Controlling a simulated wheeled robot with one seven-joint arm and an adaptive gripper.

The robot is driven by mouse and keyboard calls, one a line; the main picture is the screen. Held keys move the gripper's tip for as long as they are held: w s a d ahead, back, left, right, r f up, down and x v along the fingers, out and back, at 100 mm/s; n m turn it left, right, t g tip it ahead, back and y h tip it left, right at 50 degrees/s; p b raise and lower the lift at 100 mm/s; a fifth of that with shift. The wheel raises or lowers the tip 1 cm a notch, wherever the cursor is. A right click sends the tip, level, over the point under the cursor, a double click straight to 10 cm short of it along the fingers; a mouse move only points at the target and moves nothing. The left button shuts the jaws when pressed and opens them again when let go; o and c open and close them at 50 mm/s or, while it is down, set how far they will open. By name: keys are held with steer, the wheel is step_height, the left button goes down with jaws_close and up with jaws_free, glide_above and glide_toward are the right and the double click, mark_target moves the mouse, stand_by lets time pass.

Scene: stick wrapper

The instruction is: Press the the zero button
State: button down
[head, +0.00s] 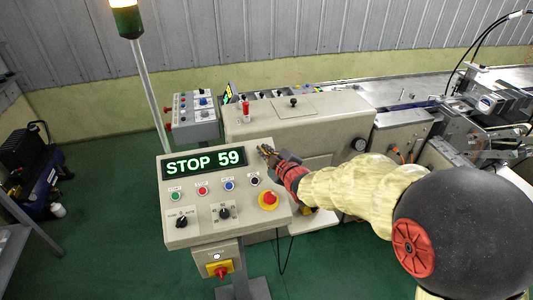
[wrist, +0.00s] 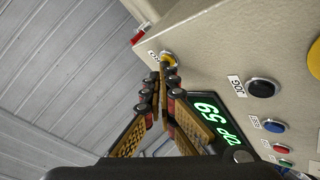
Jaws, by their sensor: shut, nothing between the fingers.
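A tilted control panel (head: 187,233) carries a green "STOP 59" display (head: 205,162) and a row of labelled buttons. A yellow button (wrist: 169,59) with a small white label, not clearly readable, sits near the panel's upper edge in the wrist view. My gripper (head: 266,152) is shut and empty beside the display's right end. In the wrist view its fingertips (wrist: 164,75) are close together right at the yellow button and partly cover it. I cannot tell whether they touch it. The yellow button is not distinguishable in the head view.
The panel also has green (head: 176,196), red (head: 202,191), blue (head: 229,186) and black (head: 255,181) buttons; the black one is labelled JOG. A red emergency knob (head: 269,198) on yellow stands below the gripper. A beige machine housing (head: 300,122) is behind the panel.

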steer(key=shift+f, duration=0.15)
stand_by(0.5)
steer(key=shift+s+d+r, duration=0.1)
steer(key=shift+s+r, duration=0.2)
steer(key=shift+r, duration=0.5)
steer(key=r, duration=0.1)
steer(key=s+r+p, duration=0.1)
steer(key=r, duration=0.1)
steer(key=s+r+p, duration=0.1)
steer(key=shift+s+d+r, duration=0.1)
steer(key=shift+d+r, duration=0.05)
steer(key=shift+d, duration=0.15)
stand_by(0.6)
